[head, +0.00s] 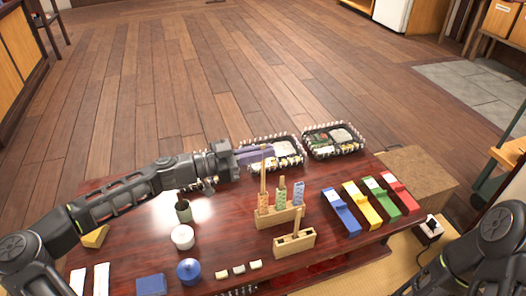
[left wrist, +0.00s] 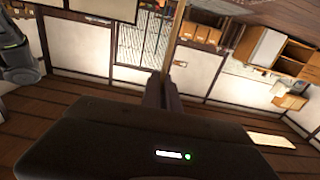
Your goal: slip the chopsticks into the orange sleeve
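My left gripper (head: 266,153) reaches in from the left over the table, its fingers around the upright chopsticks (head: 263,174). In the left wrist view the chopsticks (left wrist: 177,35) rise from between the fingertips (left wrist: 165,88). The orange sleeve (head: 263,203) stands upright at the left end of a wooden rack (head: 279,218), directly below the chopsticks. Their lower end meets the sleeve's top in the picture; I cannot tell how far inside it is. My right arm shows at the lower right, but its gripper is out of view.
Green (head: 281,197) and blue (head: 298,193) sleeves share the rack. A second wooden stand (head: 294,243) is in front. Bento trays (head: 332,154) lie behind, coloured boxes (head: 361,201) at right. A white cup (head: 182,238) and blue pot (head: 189,270) stand at left.

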